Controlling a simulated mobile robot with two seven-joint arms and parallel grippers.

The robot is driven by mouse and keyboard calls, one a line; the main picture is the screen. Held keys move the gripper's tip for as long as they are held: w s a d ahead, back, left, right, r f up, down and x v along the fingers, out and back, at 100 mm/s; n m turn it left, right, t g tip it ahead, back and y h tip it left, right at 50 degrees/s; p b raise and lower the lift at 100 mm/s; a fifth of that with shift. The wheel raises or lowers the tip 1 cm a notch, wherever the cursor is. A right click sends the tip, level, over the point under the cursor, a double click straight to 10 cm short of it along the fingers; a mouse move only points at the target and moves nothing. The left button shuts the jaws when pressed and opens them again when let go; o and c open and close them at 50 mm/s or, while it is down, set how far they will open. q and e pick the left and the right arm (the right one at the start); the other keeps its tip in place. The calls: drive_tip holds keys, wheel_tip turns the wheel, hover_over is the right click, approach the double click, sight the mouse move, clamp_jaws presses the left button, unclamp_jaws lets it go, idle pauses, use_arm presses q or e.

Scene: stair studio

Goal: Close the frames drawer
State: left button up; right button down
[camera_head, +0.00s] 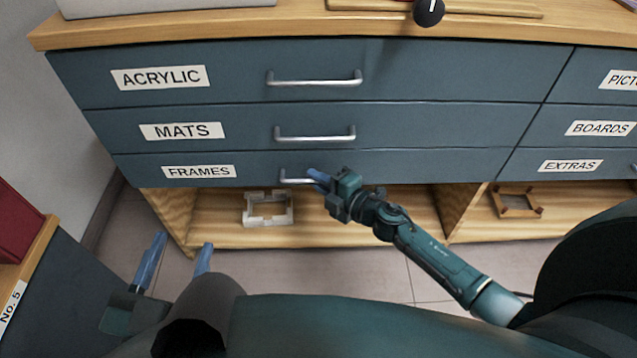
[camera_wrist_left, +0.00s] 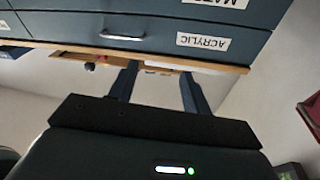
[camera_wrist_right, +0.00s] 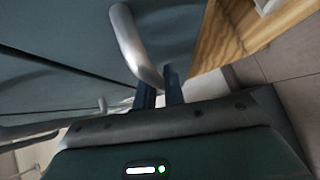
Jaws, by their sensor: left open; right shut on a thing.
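The frames drawer (camera_head: 255,168) is the lowest blue-grey drawer in the left column, under the MATS drawer, with a white FRAMES label (camera_head: 198,171). Its front looks about level with its neighbours in the head view; I see no clear gap. Its silver bar handle (camera_head: 296,180) has its right end hidden by my right gripper (camera_head: 318,178). My right gripper is shut on this handle; the right wrist view shows the handle (camera_wrist_right: 130,45) running to the fingers (camera_wrist_right: 158,92). My left gripper (camera_head: 180,248) is open and empty, low at the left, away from the drawer.
The acrylic drawer (camera_head: 220,76) and mats drawer (camera_head: 250,128) above look shut. Below is an open wooden shelf with a pale frame (camera_head: 268,208); a brown frame (camera_head: 517,202) lies at right. A cabinet labelled No. 5 (camera_head: 14,305) stands at left. The tiled floor between is clear.

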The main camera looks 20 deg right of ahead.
drive_tip(key=shift+w+d+r, duration=0.1)
drive_tip(key=shift+w+d, duration=0.1)
drive_tip(key=c, duration=1.8)
unclamp_jaws()
drive_tip(key=shift+w, duration=0.1)
drive_tip(key=shift+o, duration=0.2)
drive_tip(key=p+v, duration=0.2)
drive_tip(key=v, duration=1.1)
drive_tip(key=shift+s, duration=0.3)
